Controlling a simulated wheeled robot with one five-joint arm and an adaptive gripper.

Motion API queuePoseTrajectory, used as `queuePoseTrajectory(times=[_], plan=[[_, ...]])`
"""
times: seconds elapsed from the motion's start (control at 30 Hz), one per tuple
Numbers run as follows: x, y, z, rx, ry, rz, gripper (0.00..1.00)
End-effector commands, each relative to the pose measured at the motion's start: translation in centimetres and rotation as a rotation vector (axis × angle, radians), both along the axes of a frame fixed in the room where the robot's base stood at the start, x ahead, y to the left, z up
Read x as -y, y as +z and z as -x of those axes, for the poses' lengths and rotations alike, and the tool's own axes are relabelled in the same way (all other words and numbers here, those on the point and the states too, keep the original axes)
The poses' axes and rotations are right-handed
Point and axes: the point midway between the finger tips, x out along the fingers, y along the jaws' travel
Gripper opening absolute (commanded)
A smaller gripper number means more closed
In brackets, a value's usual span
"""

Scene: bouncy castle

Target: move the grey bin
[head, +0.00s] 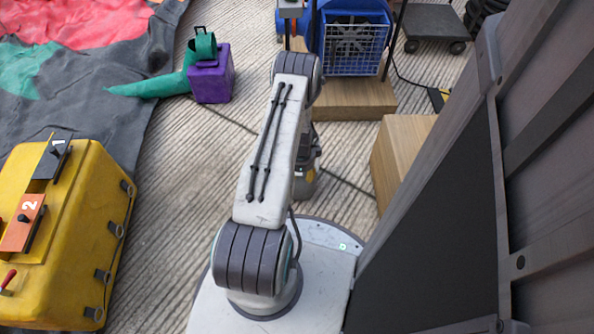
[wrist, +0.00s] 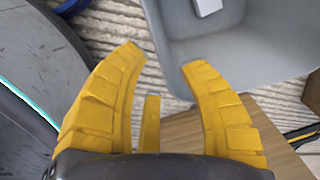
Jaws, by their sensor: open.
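The grey bin (wrist: 262,52) fills the upper right of the wrist view, seen into from above, with a small white object (wrist: 207,6) inside it. My gripper (wrist: 165,57) is open, with its yellow fingers spread. The bin's left edge runs between the two fingertips. The right fingertip overlaps the bin in the picture; I cannot tell whether it touches. In the head view my arm hides most of the gripper, and I cannot make out the bin clearly there.
A wooden block (head: 400,150) stands right of my arm, and a wooden platform (head: 345,100) lies behind. A blue crate-like unit (head: 355,40), purple box (head: 210,75) and yellow case (head: 75,230) stand around. A tall grey panel (head: 430,230) closes the right. Ribbed floor is free at left.

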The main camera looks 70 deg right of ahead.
Motion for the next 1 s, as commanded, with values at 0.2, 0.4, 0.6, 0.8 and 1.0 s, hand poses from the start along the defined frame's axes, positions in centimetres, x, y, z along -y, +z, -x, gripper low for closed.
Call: queuePoseTrajectory(times=[0.2, 0.4, 0.6, 0.8, 1.0], plan=[[0.0, 0.0, 0.0, 0.0, 0.001, 0.0, 0.38], [0.0, -0.1, 0.0, 0.0, 0.002, 0.0, 0.38], [0.1, -0.8, 0.0, 0.0, 0.002, 0.0, 0.38], [0.1, -2.1, -0.1, 0.0, 0.002, 0.0, 0.38], [0.2, -3.7, -0.1, 0.0, 0.002, 0.0, 0.38]])
